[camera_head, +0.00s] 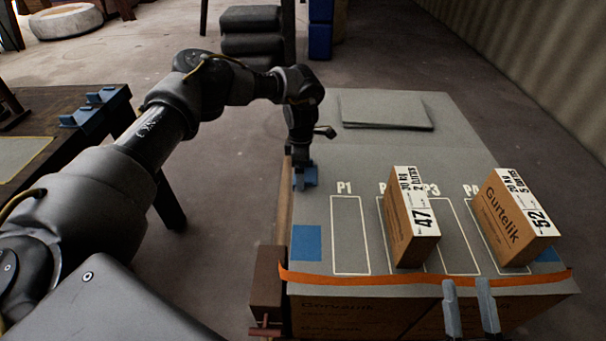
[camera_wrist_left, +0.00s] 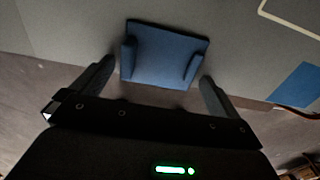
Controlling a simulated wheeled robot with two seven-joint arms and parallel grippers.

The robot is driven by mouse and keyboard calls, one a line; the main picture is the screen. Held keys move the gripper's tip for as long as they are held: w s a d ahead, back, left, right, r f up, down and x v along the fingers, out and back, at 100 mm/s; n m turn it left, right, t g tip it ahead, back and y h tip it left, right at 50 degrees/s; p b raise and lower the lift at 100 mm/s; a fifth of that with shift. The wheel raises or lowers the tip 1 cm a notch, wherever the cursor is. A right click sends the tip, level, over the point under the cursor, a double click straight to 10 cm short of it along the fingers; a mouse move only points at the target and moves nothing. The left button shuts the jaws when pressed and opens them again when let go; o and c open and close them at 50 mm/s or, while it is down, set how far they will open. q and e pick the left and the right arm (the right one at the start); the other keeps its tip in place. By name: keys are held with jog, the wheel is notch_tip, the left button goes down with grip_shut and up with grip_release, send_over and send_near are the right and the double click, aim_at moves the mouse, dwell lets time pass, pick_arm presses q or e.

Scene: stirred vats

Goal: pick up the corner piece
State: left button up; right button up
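A blue corner piece (camera_head: 309,177) lies at the left edge of the grey marked top, below my left gripper (camera_head: 302,180). In the left wrist view the corner piece (camera_wrist_left: 165,57) is a flat blue plate with raised ends. It sits between and just beyond the tips of my left gripper (camera_wrist_left: 155,82). Those fingers are spread wide, with a gap on each side of the piece. My right gripper (camera_head: 470,300) shows at the bottom of the head view, its two fingers apart and empty.
The grey top (camera_head: 350,155) has outlined slots and two brown boxes, "47" (camera_head: 402,228) and "52" (camera_head: 505,225). An orange strap (camera_head: 400,280) crosses its front. A flat grey stack (camera_head: 385,112) lies at the back. More blue pieces (camera_head: 88,115) are on the dark left table (camera_head: 60,165).

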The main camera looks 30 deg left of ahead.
pick_arm(q)
jog(key=c, duration=0.9)
jog(key=shift+r, duration=0.65)
notch_tip(320, 180, up, 2)
jog(key=shift+r+p, duration=0.2)
jog(key=shift+p, duration=0.45)
jog(key=s+d+r+p, duration=0.2)
jog(key=s+r+p, duration=0.1)
jog(key=s+r, duration=0.6)
jog(key=s, duration=0.4)
jog(key=shift+s+r, duration=0.15)
jog(key=shift+s, duration=0.25)
pick_arm(e)
jog(key=d+f+m+g+h, duration=0.1)
jog(key=d+f+g+h, duration=0.1)
jog(key=f, duration=0.4)
jog(key=d+f+m+g+h, duration=0.1)
jog(key=d+f+g+h, duration=0.2)
jog(key=f+g+h, duration=0.2)
notch_tip(320, 180, down, 3)
jog(key=shift+d+r+g, duration=0.2)
jog(key=shift+d+g, duration=0.15)
jog(key=shift+g, duration=0.45)
